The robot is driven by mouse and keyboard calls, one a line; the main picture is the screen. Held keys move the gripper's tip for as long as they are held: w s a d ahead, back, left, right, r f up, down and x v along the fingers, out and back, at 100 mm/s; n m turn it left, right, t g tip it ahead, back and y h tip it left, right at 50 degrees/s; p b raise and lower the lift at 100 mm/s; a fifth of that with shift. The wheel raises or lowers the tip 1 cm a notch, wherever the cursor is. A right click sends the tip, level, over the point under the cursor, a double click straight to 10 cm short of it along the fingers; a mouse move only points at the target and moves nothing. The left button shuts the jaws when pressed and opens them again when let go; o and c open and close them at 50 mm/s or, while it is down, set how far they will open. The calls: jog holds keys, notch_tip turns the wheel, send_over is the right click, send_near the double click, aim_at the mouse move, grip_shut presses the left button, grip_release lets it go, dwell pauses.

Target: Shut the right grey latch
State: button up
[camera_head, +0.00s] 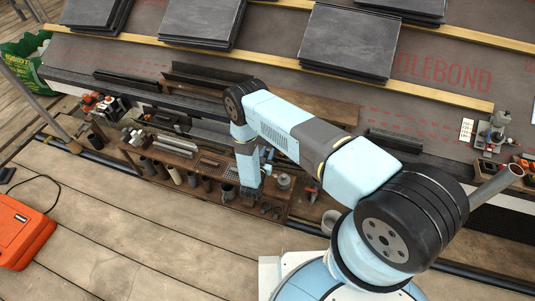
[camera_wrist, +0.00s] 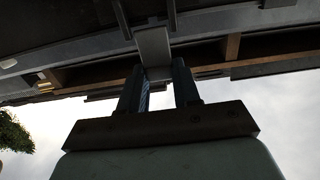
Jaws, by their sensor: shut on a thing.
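In the wrist view, the two dark fingers of my gripper (camera_wrist: 157,70) point up at the underside of the roof edge. A flat light-grey piece, apparently the grey latch (camera_wrist: 152,44), hangs from dark beams and reaches down between the fingertips. My gripper is shut on it. Its upper end meets the beams, and I cannot tell whether the latch is fully closed. In the head view, my arm reaches down past the eave to the tool shelf (camera_head: 181,150). The fingers and the latch cannot be made out there.
Stacks of dark slates (camera_head: 350,42) lie on the roof above wooden battens (camera_head: 440,90). Tools and pots crowd the shelf around my arm. An orange case (camera_head: 22,232) lies at left on the plank deck (camera_head: 120,235), which is mostly clear. A small tool (camera_head: 491,133) stands at right.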

jog(key=g, duration=0.1)
jog(key=w+g+y, duration=0.1)
jog(key=w+g, duration=0.1)
jog(key=g, duration=0.1)
jog(key=shift+d+r, duration=0.2)
jog(key=shift+d, duration=0.15)
jog(key=g, duration=0.1)
jog(key=w+g+y, duration=0.1)
jog(key=g, duration=0.1)
jog(key=shift+w+d+f+g+y, duration=0.2)
jog(key=shift+d+g+y, duration=0.05)
jog(key=shift+g+y, duration=0.05)
jog(key=g, duration=0.1)
jog(key=w+f+g+y, duration=0.1)
jog(key=g, duration=0.1)
jog(key=w+g+y, duration=0.1)
jog(key=shift+d+f+g, duration=0.15)
jog(key=shift+d+g, duration=0.15)
jog(key=shift+g, duration=0.1)
jog(key=shift+w+d+f+g+y, duration=0.15)
jog(key=shift+f+g+y, duration=0.15)
jog(key=shift+g, duration=0.4)
jog(key=shift+w+a+f+g+y, duration=0.15)
jog(key=shift+f+g, duration=0.1)
jog(key=shift+g, duration=0.45)
jog(key=shift+w+d+f+g+y, duration=0.15)
jog(key=shift+f+g+y, duration=0.15)
jog(key=shift+g, duration=0.4)
